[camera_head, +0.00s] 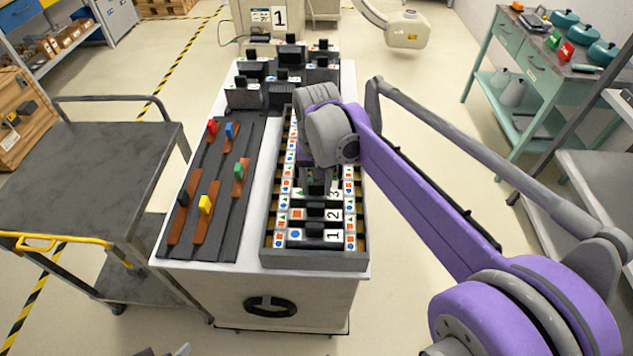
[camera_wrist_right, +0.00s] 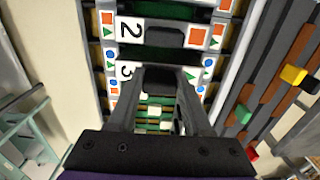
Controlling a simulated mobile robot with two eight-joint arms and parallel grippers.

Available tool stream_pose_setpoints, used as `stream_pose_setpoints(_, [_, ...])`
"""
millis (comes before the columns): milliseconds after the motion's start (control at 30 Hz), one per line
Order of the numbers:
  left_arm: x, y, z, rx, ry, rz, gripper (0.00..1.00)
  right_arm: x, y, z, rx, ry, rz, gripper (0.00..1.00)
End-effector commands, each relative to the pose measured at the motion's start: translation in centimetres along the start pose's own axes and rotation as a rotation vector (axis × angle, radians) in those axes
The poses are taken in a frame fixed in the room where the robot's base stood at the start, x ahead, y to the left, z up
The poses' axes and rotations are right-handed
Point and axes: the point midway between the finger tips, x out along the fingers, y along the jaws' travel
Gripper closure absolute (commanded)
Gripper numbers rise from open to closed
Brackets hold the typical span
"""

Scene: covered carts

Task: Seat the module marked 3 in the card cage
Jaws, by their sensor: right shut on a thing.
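The card cage (camera_head: 314,260) is a long dark open box on the white cart, with strips of coloured symbols down both sides. The module marked 3 (camera_head: 335,192) is in line behind the module marked 2 (camera_head: 333,214) and the module marked 1 (camera_head: 333,235). My right gripper (camera_head: 318,182) is shut on its black handle. In the right wrist view the fingers (camera_wrist_right: 160,85) flank that handle, with the 3 label (camera_wrist_right: 126,72) beside them. How deep this module sits is unclear. Grey pieces at the bottom edge may be my left gripper (camera_head: 165,351); its jaws are unclear.
Left of the cage lies a dark panel (camera_head: 222,205) with coloured knobs on brown strips. Several black-handled modules (camera_head: 285,75) stand at the cart's far end. A grey cart (camera_head: 95,165) stands left and a green bench (camera_head: 535,75) at the right.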

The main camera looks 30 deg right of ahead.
Motion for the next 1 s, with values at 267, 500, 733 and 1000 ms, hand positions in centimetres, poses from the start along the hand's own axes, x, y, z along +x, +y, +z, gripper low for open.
stream_pose_setpoints(267, [0.21,0.0,0.14,0.0,-0.001,0.0,0.15,0.38,-0.01,-0.02,0.0,0.0,0.0,1.0])
stream_pose_setpoints(500, [0.2,0.0,0.13,0.0,-0.001,0.0,0.15,0.37,-0.01,-0.02,0.0,0.0,0.0,1.0])
stream_pose_setpoints(733, [0.27,0.0,0.18,0.0,-0.001,0.0,0.15,0.54,-0.01,-0.02,0.0,0.0,0.0,1.0])
stream_pose_setpoints(1000, [0.31,0.0,0.2,0.0,-0.001,0.0,0.15,0.67,-0.01,-0.02,0.0,0.0,0.0,0.23])
